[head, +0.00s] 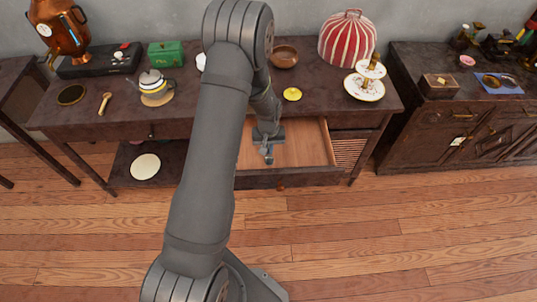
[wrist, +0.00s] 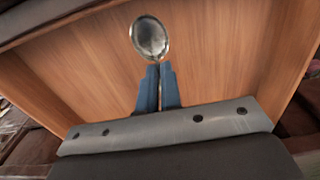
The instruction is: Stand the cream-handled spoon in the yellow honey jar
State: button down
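My gripper (wrist: 158,88) is in the open drawer (head: 305,145), its two blue fingers close together. A spoon with a shiny metal bowl (wrist: 150,38) shows just beyond the fingertips in the wrist view. Its neck runs down between the fingers, which look shut on it. Its handle is hidden, so I cannot tell its colour. In the head view my gripper (head: 268,154) is over the drawer floor. A small yellow round thing (head: 292,94) lies on the tabletop above the drawer.
The dark sideboard (head: 330,98) carries a striped teapot (head: 153,86), a green box (head: 166,54), a brown bowl (head: 285,56), a red-striped dome (head: 347,39) and a tiered stand (head: 364,88). A small tan utensil (head: 104,103) lies at left. Drawer walls surround my gripper.

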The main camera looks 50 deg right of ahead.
notch_tip(320, 180, up, 4)
jog(key=shift+f, duration=0.1)
jog(key=shift+r, duration=0.3)
jog(key=w+d+r+n+g+h, duration=0.4)
jog(key=d+r+n+g+h, duration=0.45)
jog(key=n, duration=0.95)
jog(key=w+d+r+n+t+h, duration=0.1)
jog(key=w+r+n+t+h, duration=0.8)
jog(key=w+r, duration=0.65)
jog(key=shift+g+h, duration=0.25)
jog(key=shift+w+f, duration=0.2)
jog(key=shift+f, duration=2.05)
jog(key=shift+w+f, duration=0.2)
jog(key=shift+f, duration=2.05)
jog(key=shift+w+f, duration=0.2)
jog(key=shift+f, duration=2.05)
